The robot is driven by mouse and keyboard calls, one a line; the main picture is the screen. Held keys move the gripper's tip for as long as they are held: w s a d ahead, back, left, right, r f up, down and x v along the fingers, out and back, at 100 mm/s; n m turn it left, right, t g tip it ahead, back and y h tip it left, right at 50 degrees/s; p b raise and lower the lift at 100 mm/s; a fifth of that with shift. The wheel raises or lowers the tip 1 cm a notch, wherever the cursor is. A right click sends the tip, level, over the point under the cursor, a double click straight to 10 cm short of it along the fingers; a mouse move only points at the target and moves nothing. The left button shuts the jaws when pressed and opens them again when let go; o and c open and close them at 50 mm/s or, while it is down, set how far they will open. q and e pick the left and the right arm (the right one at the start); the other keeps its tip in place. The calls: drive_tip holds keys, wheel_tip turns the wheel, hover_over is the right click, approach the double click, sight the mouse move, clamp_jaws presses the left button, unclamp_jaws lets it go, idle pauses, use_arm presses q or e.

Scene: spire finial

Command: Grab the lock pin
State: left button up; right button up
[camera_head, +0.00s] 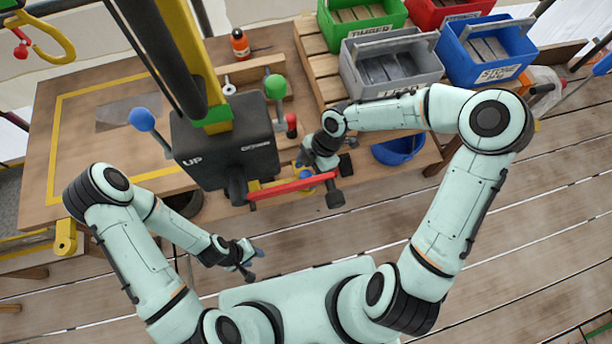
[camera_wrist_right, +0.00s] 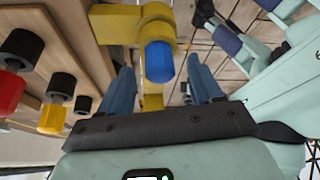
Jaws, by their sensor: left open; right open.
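A blue-ended pin, apparently the lock pin (camera_wrist_right: 159,63), sits in a yellow bracket (camera_wrist_right: 128,24) in the right wrist view. My right gripper (camera_wrist_right: 162,72) is open, with one finger on each side of the blue end and visible gaps. In the head view, the blue end (camera_head: 305,175) is small and partly hidden beside the red bar (camera_head: 292,187). My right gripper (camera_head: 318,160) is just above it there. My left gripper (camera_head: 249,262) is open and empty in front of the bench, away from the pin.
A dark box marked UP (camera_head: 225,150) with a yellow mast (camera_head: 190,50) stands on the bench. Blue (camera_head: 142,119) and green (camera_head: 275,86) knobs flank it. Red (camera_wrist_right: 8,92) and yellow (camera_wrist_right: 52,118) black-capped pegs stand near my right gripper. Green, grey and blue crates (camera_head: 484,50) stand behind.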

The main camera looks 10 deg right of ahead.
drive_tip(key=shift+x, duration=0.8)
drive_tip(key=c, duration=1.2)
drive_tip(key=shift+o, duration=0.2)
drive_tip(key=shift+r, duration=0.15)
